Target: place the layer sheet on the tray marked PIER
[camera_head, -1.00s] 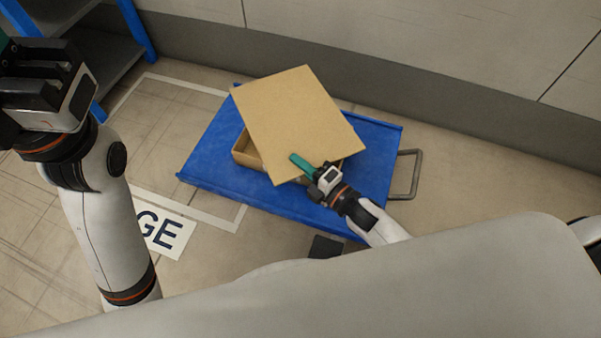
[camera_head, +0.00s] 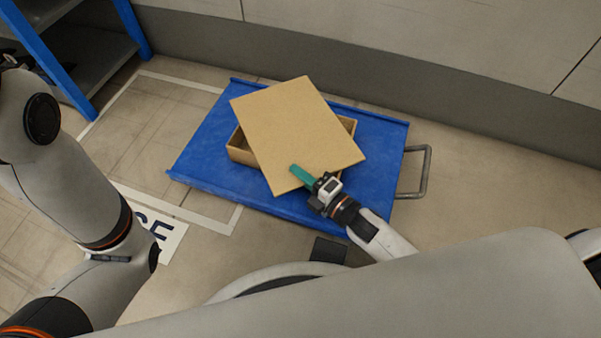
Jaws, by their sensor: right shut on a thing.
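The layer sheet (camera_head: 297,130) is a flat tan board. It lies turned at an angle over a shallow tan tray (camera_head: 241,153), whose left end and far right corner show from under it. The rest of the tray and any marking on it are hidden. I cannot tell whether the sheet touches the tray rim. My right gripper (camera_head: 304,176) is shut on the near edge of the sheet, with a teal finger on top.
The tray sits on a blue cart (camera_head: 205,152) with a grey handle (camera_head: 425,172) at its right. A floor sign (camera_head: 165,232) is partly covered by my left arm. A blue-framed shelf (camera_head: 130,25) stands upper left, and a wall (camera_head: 400,80) runs behind.

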